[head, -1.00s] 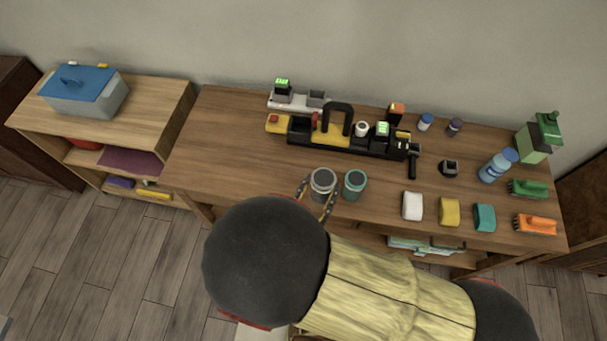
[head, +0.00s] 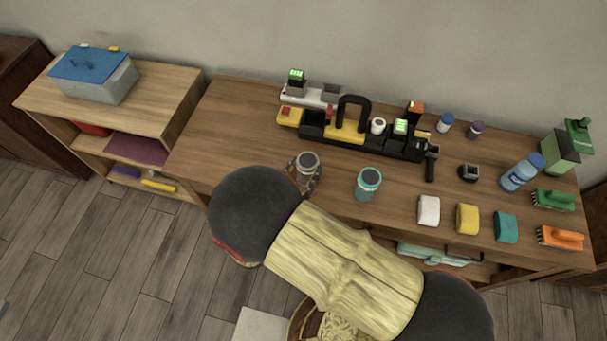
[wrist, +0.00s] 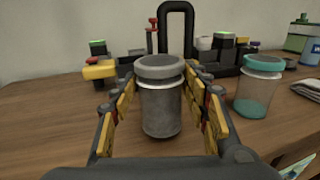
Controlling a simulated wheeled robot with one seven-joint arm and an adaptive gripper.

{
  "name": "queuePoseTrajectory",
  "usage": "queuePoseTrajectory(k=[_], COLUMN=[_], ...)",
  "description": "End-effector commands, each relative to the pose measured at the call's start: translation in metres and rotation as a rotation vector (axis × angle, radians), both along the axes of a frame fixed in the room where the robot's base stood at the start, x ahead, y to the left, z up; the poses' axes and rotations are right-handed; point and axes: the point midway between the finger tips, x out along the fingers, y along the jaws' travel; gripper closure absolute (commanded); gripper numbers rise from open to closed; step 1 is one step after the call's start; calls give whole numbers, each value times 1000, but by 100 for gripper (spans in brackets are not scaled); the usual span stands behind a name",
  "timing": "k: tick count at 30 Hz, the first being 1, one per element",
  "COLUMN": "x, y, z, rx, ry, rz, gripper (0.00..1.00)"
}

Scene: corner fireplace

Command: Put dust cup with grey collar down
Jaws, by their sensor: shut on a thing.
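The dust cup with grey collar (head: 307,162) is a clear cup with grey contents and a grey lid. It is upright at the front left part of the workbench (head: 235,140). My gripper (head: 306,180) is shut on it, with one finger on each side. In the wrist view the cup (wrist: 162,105) stands between the yellow-padded fingers (wrist: 163,112). Its base is low over the wood; I cannot tell whether it touches. A similar cup with a teal collar (head: 368,183) stands apart to its right, also in the wrist view (wrist: 257,88).
The bench's left part is bare. A low shelf (head: 150,105) stands farther left.

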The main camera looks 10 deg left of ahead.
Motion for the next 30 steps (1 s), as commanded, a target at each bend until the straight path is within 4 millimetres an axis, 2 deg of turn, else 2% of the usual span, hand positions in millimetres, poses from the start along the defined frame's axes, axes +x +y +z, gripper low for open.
queuePoseTrajectory(k=[1, 3, 14, 15, 24, 30], x=[0, 0, 0, 0, 0, 0], y=[0, 0, 0, 0, 0, 0], z=[-12, -15, -16, -16, -16, -16], rx=[0, 1, 1, 1, 1, 1], ry=[0, -1, -1, 0, 0, 0], rz=[0, 0, 0, 0, 0, 0], gripper=[80, 80, 80, 52, 36, 36])
